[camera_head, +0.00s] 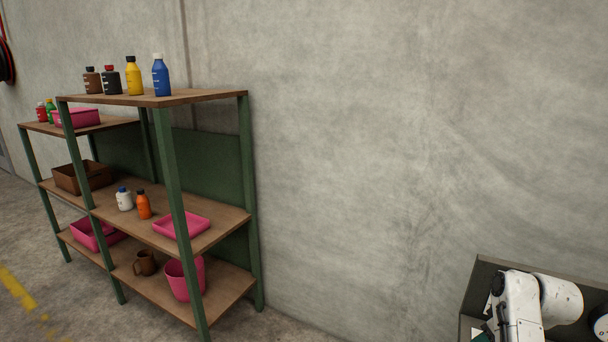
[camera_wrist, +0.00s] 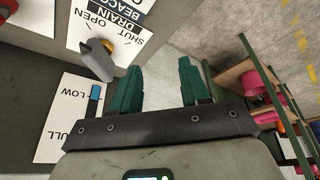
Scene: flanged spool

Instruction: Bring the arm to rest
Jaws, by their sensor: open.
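My gripper (camera_wrist: 158,88) shows in the wrist view with its two dark green fingers spread wide apart. Nothing is between the fingers. A grey lever handle (camera_wrist: 98,60) with a brass-coloured part is to the left of the fingers, on a panel marked DRAIN, OPEN and SHUT. The gripper looks apart from the lever, though the exact gap is hard to tell. In the head view my white arm is folded at the lower right, and the gripper is not clearly visible there. No flanged spool is in view.
A level gauge plate (camera_wrist: 68,120) with a blue mark sits left of my gripper. A grey box-like edge (camera_head: 490,262) lies behind my arm.

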